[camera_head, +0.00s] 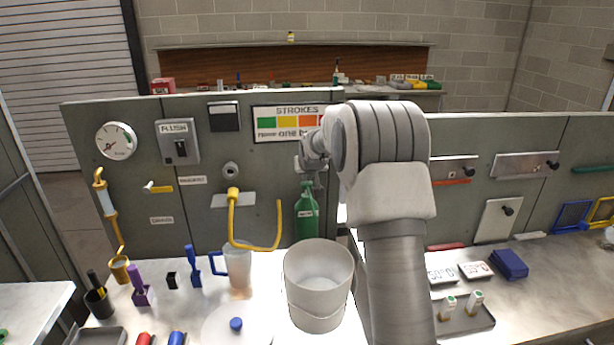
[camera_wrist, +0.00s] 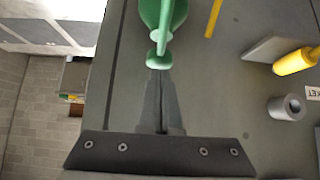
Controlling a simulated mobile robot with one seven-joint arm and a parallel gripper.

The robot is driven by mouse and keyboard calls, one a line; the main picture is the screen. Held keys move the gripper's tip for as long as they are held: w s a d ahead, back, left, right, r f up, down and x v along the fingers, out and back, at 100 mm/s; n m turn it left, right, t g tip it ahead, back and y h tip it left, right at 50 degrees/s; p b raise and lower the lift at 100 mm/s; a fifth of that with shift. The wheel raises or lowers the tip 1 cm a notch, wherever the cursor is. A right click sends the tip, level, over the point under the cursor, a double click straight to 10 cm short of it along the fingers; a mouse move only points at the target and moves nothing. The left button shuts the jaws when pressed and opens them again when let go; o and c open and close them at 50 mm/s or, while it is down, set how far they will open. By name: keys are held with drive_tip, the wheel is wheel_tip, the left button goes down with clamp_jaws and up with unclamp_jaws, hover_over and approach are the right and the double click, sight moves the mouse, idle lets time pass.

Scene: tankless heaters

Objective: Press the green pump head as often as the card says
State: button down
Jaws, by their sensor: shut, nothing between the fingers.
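The green pump bottle (camera_head: 306,222) stands upright against the grey panel, left of my arm. Its green pump head (camera_wrist: 158,62) is seen from above in the wrist view, with the bottle's body beyond it. My gripper (camera_head: 308,181) points down over the bottle top, fingers shut and empty. In the wrist view the fingertips (camera_wrist: 160,76) are right at the pump head; I cannot tell whether they touch. The STROKES card (camera_head: 280,122) hangs on the panel, with green, yellow and orange blocks. My arm hides its right part, and its small text is only partly legible.
A large white bucket (camera_head: 318,275) stands in front of the bottle. A yellow hose (camera_head: 234,210) hangs to its left, above a clear jug (camera_head: 238,264). Several small tools stand on the left counter. A dark blue box (camera_head: 509,264) and a tray (camera_head: 470,318) lie at right.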

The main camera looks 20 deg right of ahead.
drive_tip(key=shift+s+f+b, duration=0.1)
drive_tip(key=shift+f+b, duration=0.6)
drive_tip(key=shift+f, duration=0.25)
drive_tip(key=v, duration=1.7)
drive_tip(key=shift+r, duration=0.3)
drive_tip(key=shift+s+a, duration=0.1)
drive_tip(key=shift+s, duration=0.05)
drive_tip(key=s+a+f+g, duration=0.1)
drive_tip(key=s+a, duration=0.2)
drive_tip(key=s, duration=0.8)
drive_tip(key=s+a+f+n+g+y, duration=0.1)
drive_tip(key=s+a, duration=0.3)
drive_tip(key=s, duration=0.8)
drive_tip(key=s+a+f+n+g, duration=0.1)
drive_tip(key=s+a, duration=0.3)
drive_tip(key=s, duration=0.8)
drive_tip(key=shift+s+f+y, duration=0.15)
drive_tip(key=shift+s+y, duration=0.05)
drive_tip(key=shift+y, duration=0.2)
